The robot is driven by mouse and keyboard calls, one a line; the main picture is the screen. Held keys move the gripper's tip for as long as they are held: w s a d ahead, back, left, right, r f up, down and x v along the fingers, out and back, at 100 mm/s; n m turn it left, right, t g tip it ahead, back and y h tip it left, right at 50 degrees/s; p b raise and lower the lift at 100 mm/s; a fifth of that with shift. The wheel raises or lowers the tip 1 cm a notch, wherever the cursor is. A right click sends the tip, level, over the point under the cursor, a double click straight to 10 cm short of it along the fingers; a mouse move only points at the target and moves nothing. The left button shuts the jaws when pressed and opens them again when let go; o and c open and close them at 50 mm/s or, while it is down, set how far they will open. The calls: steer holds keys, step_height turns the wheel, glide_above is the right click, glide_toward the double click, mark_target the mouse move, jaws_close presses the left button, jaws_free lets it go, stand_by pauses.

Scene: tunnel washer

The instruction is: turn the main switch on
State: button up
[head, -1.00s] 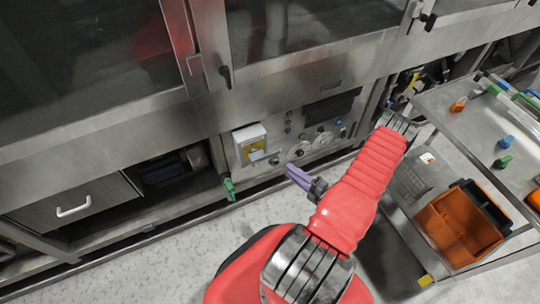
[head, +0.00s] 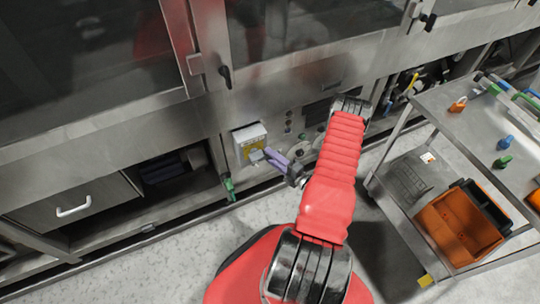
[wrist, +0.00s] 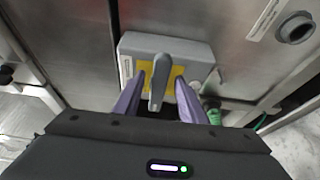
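The main switch is a light grey box (head: 250,138) with a yellow plate, mounted on the machine's front panel. In the wrist view the box (wrist: 195,58) fills the upper middle, and its grey handle (wrist: 159,82) stands out in front of the yellow plate. My gripper (head: 262,154) is at the box in the head view. In the wrist view its two purple fingers (wrist: 155,98) are apart, one on each side of the handle, with gaps visible. The lower end of the handle lies between the fingers. I cannot tell whether either finger touches it.
A panel with knobs and dials is right of the box, partly behind my arm. A green valve handle (head: 229,188) is low and left of the box. A steel cart (head: 465,110) with coloured pieces and an orange bin (head: 455,232) stands at right.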

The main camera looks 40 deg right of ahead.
steer(key=shift+w, duration=0.75)
steer(key=shift+a, duration=0.1)
jaws_close()
steer(key=shift+s+d, duration=0.1)
steer(key=shift+d, duration=0.1)
steer(key=shift+f, duration=0.1)
